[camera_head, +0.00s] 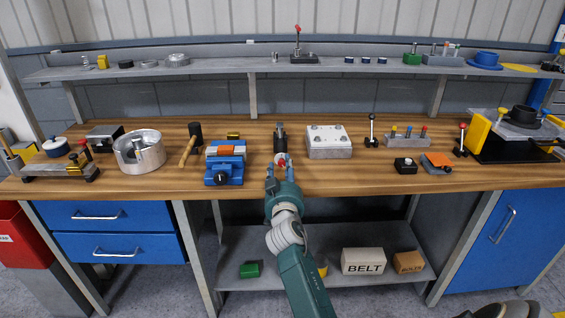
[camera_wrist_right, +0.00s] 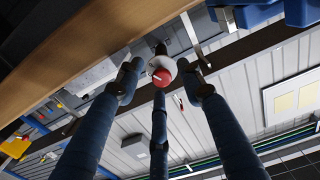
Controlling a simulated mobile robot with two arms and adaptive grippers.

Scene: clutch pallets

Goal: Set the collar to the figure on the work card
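A small round red piece (camera_head: 281,161) with a pale ring around it shows at the bench's front middle, in front of a dark upright device (camera_head: 280,136). In the right wrist view the red face (camera_wrist_right: 162,77) has a white mark, and the pale ring (camera_wrist_right: 163,65) shows behind it. I cannot tell whether this ring is the collar. My right gripper (camera_head: 278,168) reaches in from below; its blue fingers (camera_wrist_right: 162,85) are spread around the red piece, with gaps at the sides. Contact is unclear. No readable work card shows. My left gripper is out of view.
A blue vise (camera_head: 224,172) and mallet (camera_head: 190,145) stand left of my gripper. A metal block (camera_head: 328,142) and black-based lever (camera_head: 371,135) stand right. A shelf (camera_head: 220,66) with small parts runs behind. Pale sheets (camera_wrist_right: 297,98) show in the wrist view, unreadable.

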